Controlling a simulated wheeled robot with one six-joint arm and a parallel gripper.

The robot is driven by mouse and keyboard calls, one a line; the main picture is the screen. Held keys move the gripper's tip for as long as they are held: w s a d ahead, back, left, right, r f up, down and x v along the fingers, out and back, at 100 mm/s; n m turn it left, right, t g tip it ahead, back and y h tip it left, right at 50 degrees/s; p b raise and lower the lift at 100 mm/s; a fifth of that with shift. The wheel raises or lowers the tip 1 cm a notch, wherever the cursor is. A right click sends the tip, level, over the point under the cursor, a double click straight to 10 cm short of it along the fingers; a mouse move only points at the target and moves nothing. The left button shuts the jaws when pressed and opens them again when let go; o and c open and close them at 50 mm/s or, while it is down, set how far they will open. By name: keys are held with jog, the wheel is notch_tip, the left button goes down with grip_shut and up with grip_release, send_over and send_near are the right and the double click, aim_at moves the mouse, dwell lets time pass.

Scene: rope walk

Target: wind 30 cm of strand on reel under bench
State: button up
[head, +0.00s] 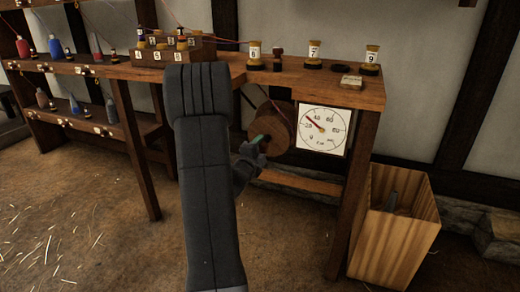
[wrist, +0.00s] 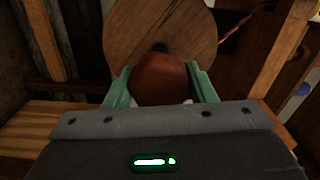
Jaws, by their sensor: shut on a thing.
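The wooden reel (head: 284,122) hangs under the bench (head: 330,88); its round face (wrist: 135,35) fills the upper middle of the wrist view. My gripper (head: 262,138) is at the reel's front face. In the wrist view, its teal fingers (wrist: 161,86) are shut on a red-brown knob (wrist: 160,76) in front of that face. A thin reddish strand (wrist: 234,28) runs up and right from the reel's edge. A white dial (head: 323,130) is right of the reel, its red needle pointing up-left, near the 20 mark as far as I can tell.
Numbered spools, including 7 (head: 313,52) and 9 (head: 371,58), stand on the bench top. A wooden bin (head: 395,235) stands right of the bench leg (head: 353,190). A rack with colored bobbins (head: 55,48) is at left. The floor in front is mostly clear.

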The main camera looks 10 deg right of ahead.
dwell(0.3)
jog(key=o, duration=1)
jog(key=shift+c, duration=0.2)
jog(key=p+v, duration=0.2)
jog(key=v, duration=1.1)
jog(key=shift+s+a, duration=0.25)
jog(key=shift+s, duration=0.1)
jog(key=shift+w, duration=0.1)
jog(key=b+x, duration=0.2)
jog(key=x, duration=1.1)
jog(key=shift+w+d, duration=0.25)
jog(key=shift+d, duration=0.05)
